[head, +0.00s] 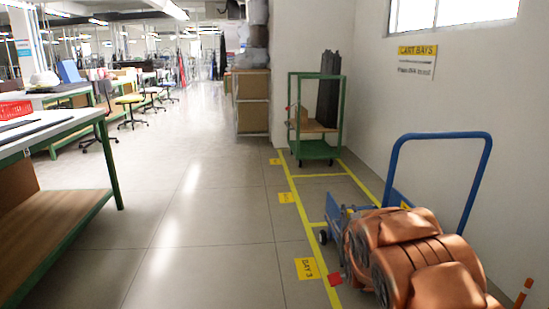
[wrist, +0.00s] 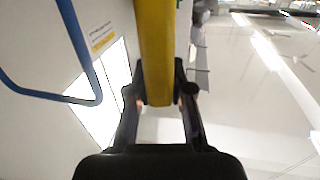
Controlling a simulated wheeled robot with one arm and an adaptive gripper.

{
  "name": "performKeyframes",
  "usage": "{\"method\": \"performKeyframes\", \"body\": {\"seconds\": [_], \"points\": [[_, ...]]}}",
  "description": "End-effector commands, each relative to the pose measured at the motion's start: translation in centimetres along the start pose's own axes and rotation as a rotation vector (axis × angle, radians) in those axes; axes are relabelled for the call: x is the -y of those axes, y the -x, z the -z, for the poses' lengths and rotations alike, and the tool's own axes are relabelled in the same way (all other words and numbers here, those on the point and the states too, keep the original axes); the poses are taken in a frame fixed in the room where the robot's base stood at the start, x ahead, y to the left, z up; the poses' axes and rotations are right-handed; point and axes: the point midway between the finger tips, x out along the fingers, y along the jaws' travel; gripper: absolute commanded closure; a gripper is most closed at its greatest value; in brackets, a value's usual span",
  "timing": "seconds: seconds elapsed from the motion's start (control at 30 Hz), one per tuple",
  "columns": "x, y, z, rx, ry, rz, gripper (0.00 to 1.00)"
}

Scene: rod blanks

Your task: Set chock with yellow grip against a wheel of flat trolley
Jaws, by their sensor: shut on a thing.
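The flat trolley (head: 347,215) is blue, with a tall blue push handle (head: 395,165), in the nearest bay by the right wall. One small dark wheel (head: 323,237) shows at its left end; my copper-coloured arm hides much of the trolley. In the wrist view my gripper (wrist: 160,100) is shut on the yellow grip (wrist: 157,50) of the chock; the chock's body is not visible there. The blue handle also shows at the left of the wrist view (wrist: 40,97). My gripper is hidden behind my arm in the head view.
A green cart (head: 315,150) stands in a farther bay. A workbench (head: 60,130) is at left. The aisle floor between is clear.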

Motion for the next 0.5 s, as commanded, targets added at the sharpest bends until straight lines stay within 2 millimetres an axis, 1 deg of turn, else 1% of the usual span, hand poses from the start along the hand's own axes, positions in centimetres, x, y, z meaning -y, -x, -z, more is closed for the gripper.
{"method": "performKeyframes", "body": {"seconds": [0.03, 0.1, 0.3, 0.37, 0.4, 0.5], "points": [[1.0, 0.4, 1.3, -0.006, 0.000, 0.021, 1.00], [2.2, 0.9, 2.7, -0.009, -0.001, 0.047, 1.00], [4.8, 2.5, 5.6, -0.007, -0.001, 0.104, 1.00], [5.3, 2.9, 6.5, -0.005, -0.002, 0.115, 1.00], [5.1, 2.8, 7.3, -0.003, -0.002, 0.112, 1.00], [5.1, 2.7, 8.6, -0.002, -0.002, 0.112, 1.00]]}}
